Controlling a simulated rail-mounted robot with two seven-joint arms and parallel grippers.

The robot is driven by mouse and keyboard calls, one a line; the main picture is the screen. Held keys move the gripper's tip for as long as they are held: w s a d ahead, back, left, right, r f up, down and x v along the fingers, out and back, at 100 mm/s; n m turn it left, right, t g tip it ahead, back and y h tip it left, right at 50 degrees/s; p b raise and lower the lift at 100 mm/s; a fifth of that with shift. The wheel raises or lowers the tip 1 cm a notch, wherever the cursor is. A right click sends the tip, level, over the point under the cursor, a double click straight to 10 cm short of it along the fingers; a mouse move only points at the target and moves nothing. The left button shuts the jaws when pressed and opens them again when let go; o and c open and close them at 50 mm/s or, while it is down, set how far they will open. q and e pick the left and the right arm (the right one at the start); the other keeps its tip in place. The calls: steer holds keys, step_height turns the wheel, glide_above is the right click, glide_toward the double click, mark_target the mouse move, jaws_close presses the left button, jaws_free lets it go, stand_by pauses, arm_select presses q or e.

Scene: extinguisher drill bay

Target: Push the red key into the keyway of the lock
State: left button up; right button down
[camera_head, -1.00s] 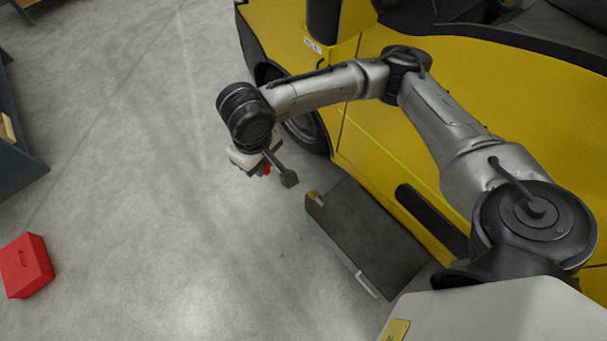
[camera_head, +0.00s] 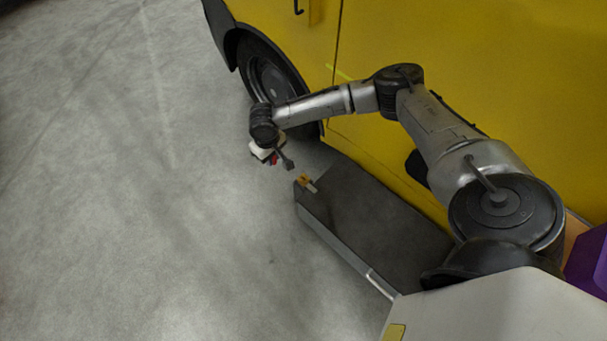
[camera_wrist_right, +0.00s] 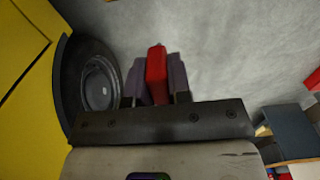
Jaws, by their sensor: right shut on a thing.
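The red key (camera_wrist_right: 156,72) stands upright between the two fingers of my right gripper (camera_wrist_right: 157,62) in the right wrist view. The gripper is shut on it. In the head view my right gripper (camera_head: 270,156) is small and partly hidden by its wrist, with a bit of red showing. A small brass-coloured piece (camera_head: 304,180), which looks like the lock, sits at the far left corner of a dark bench top. The gripper is apart from it, up and to its left in the picture. The keyway is too small to make out. My left gripper is not in view.
The dark bench (camera_head: 362,215) stands alongside a yellow vehicle (camera_head: 390,140) with a black wheel (camera_head: 268,78). Grey floor (camera_head: 130,220) to the left is clear. Something purple (camera_head: 590,262) shows at the right edge. A dark blue-grey unit (camera_wrist_right: 290,132) shows in the right wrist view.

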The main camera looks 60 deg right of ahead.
steer(key=b, duration=1.4)
glide_above(304, 181)
step_height(304, 181, down, 24)
steer(key=shift+w+f+b, duration=0.1)
steer(key=shift+f+b, duration=2.65)
steer(key=shift+b, duration=0.2)
steer(key=shift+r+p, duration=0.1)
steer(key=shift+p, duration=0.2)
steer(key=shift+p, duration=0.6)
steer(key=shift+a+p, duration=0.1)
steer(key=shift+p, duration=0.25)
steer(key=shift+f+b, duration=0.4)
steer(key=shift+f, duration=0.4)
